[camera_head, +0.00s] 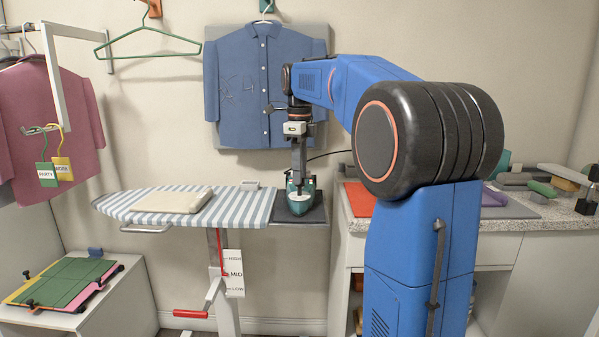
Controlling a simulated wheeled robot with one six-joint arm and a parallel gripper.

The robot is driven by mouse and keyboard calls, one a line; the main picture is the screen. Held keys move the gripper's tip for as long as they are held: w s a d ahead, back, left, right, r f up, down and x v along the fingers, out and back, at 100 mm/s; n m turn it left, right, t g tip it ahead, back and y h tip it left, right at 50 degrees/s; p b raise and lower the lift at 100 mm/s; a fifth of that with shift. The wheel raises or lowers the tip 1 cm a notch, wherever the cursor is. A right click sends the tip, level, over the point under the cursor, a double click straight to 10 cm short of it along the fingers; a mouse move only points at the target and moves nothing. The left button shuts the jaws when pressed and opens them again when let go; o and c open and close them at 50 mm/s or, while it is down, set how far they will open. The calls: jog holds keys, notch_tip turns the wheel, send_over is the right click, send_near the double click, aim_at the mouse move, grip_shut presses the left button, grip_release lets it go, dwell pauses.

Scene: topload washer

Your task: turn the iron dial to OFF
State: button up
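The teal iron (301,207) rests on the dark rest pad (316,215) at the right end of the ironing board. My gripper (298,182) reaches down from above, right over the top of the iron. Its fingers overlap the iron's upper part in this view, and I cannot tell whether they touch it. The fingers are too small to show whether they are open or shut. The iron's dial and its markings cannot be made out; my gripper covers that area.
The striped ironing board (240,207) carries a folded beige cloth (172,201) on the left. A dark cord (330,154) runs from the iron area toward the right. A speckled counter (545,228) with several items stands at right. A blue shirt (240,85) hangs behind my arm.

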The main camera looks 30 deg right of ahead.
jog(key=shift+c, duration=0.6)
grip_shut()
